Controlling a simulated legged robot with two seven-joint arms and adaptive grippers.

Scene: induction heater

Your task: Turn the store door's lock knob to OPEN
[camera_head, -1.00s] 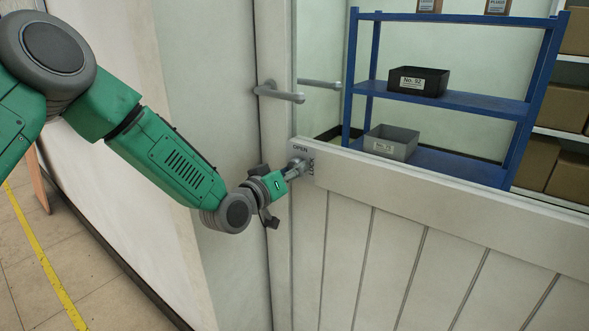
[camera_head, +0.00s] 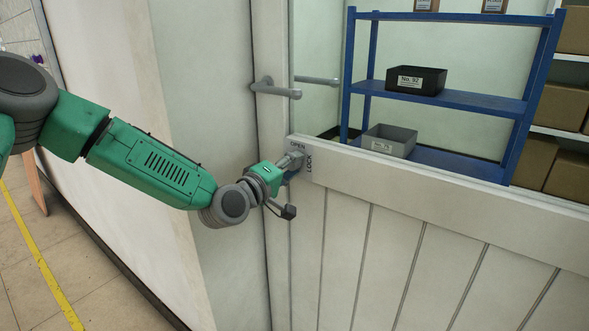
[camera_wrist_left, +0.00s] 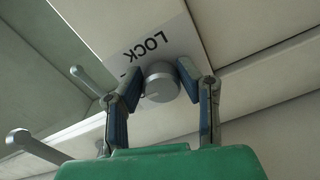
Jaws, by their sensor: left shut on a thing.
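The store door (camera_head: 440,210) is a pale panelled half-door with a glazed upper part. Its lock plate, marked OPEN and LOCK (camera_head: 309,162), sits at the panel's upper left corner. My left gripper (camera_head: 291,161) reaches it from the left and hides most of the knob in the head view. In the left wrist view, the round grey lock knob (camera_wrist_left: 161,84) lies between the two fingers of the left gripper (camera_wrist_left: 160,79), which is shut on it. The word LOCK (camera_wrist_left: 150,50) shows upside down beside the knob. Where the knob points is unclear. My right gripper is not in view.
A grey lever handle (camera_head: 275,89) sticks out above the lock. Behind the glass stands a blue shelf (camera_head: 450,98) with a black bin (camera_head: 417,80) and a grey bin (camera_head: 389,141). A pale wall (camera_head: 205,120) runs along the left, beside my arm.

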